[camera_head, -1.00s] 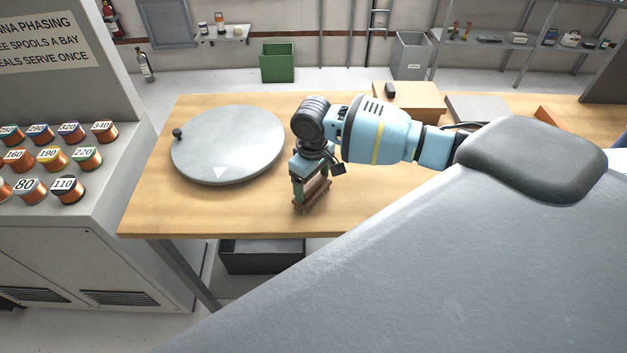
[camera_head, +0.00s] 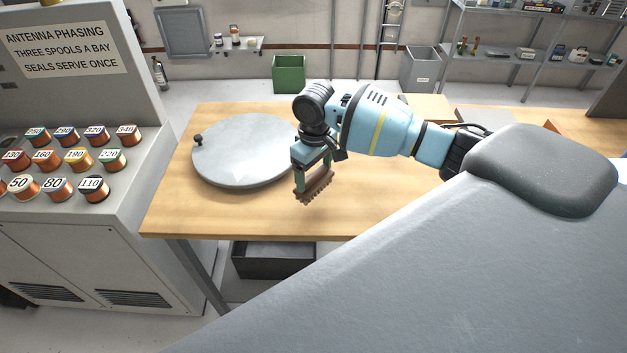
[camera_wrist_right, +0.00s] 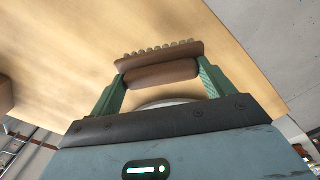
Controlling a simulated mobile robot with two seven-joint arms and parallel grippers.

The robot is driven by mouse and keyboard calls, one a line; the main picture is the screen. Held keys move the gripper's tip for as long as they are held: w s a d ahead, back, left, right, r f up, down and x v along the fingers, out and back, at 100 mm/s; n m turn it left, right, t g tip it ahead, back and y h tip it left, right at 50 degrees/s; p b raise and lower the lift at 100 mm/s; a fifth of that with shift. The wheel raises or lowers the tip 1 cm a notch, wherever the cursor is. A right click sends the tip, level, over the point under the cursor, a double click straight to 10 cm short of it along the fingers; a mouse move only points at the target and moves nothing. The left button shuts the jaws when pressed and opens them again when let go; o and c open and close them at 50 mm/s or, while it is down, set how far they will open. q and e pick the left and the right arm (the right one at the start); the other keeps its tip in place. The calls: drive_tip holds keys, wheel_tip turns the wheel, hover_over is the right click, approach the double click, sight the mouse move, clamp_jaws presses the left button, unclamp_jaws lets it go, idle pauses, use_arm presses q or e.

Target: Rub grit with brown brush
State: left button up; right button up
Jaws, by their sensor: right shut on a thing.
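My right gripper (camera_head: 313,180) is shut on a brown brush (camera_head: 317,188), which hangs bristles down above the wooden table near its front edge. In the right wrist view the brush (camera_wrist_right: 160,68) lies across between the two green fingers of the gripper (camera_wrist_right: 160,80), its bristles pointing away from the palm. A round grey plate (camera_head: 240,155) with a dark knob on its rim lies on the table just left of the gripper. I cannot make out any grit. My left gripper is not in view.
The wooden table (camera_head: 230,215) has free room in front of the plate. A cardboard box (camera_head: 428,107) stands at the back right. On the left is a cabinet with numbered copper spools (camera_head: 90,188). A dark bin (camera_head: 272,262) is under the table.

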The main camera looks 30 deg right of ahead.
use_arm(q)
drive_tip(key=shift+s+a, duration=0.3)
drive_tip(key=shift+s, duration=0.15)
use_arm(e)
drive_tip(key=shift+r, duration=1.2)
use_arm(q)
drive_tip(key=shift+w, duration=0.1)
